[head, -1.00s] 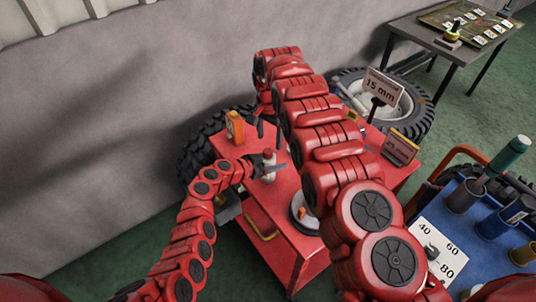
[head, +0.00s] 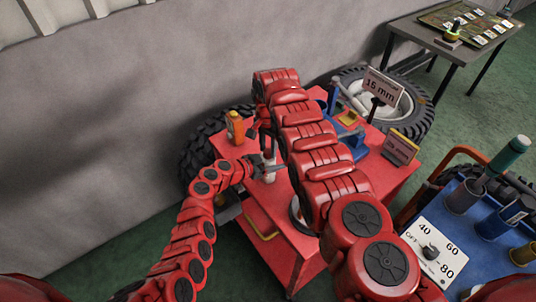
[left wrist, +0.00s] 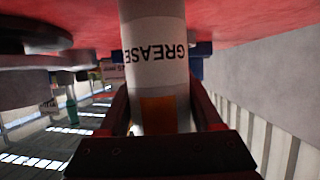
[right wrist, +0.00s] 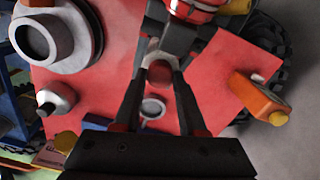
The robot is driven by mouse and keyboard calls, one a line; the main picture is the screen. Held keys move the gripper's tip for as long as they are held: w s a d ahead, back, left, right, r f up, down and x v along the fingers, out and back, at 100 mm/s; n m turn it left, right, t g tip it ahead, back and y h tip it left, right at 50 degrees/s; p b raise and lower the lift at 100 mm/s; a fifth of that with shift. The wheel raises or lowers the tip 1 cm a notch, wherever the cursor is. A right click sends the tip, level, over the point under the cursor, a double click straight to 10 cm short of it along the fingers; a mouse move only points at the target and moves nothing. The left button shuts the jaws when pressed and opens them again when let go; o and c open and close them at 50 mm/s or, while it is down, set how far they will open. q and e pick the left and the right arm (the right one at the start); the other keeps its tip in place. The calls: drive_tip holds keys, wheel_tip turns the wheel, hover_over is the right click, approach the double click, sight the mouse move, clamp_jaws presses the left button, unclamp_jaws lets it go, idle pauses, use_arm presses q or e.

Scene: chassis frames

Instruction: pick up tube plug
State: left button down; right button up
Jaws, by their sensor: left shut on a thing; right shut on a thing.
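The white tube (head: 268,174) stands upright on the red cart, near its left end. In the left wrist view the tube (left wrist: 155,50) carries a "GREASE" label and fills the space between my fingers. My left gripper (head: 260,171) is shut around its body from the left. My right gripper (right wrist: 158,82) reaches down from above, shut on the red round plug (right wrist: 158,72) at the tube's top end. The left gripper's grey fingers show just beyond it. I cannot tell whether the plug is seated in the tube or loose.
An orange bottle (head: 235,127) stands close behind the tube. The red cart top (head: 386,178) also holds a blue fixture (head: 357,147), a "15 mm" sign (head: 380,88) and a large grey round part (right wrist: 55,35). A blue trolley (head: 485,262) is at the right.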

sight(268, 150)
clamp_jaws()
drive_tip(key=shift+w+r, duration=0.15)
drive_tip(key=shift+r, duration=0.25)
use_arm(q)
unclamp_jaws()
use_arm(e)
wheel_tip(268, 150, up, 9)
drive_tip(key=shift+r, duration=0.1)
use_arm(q)
drive_tip(key=shift+a, duration=0.1)
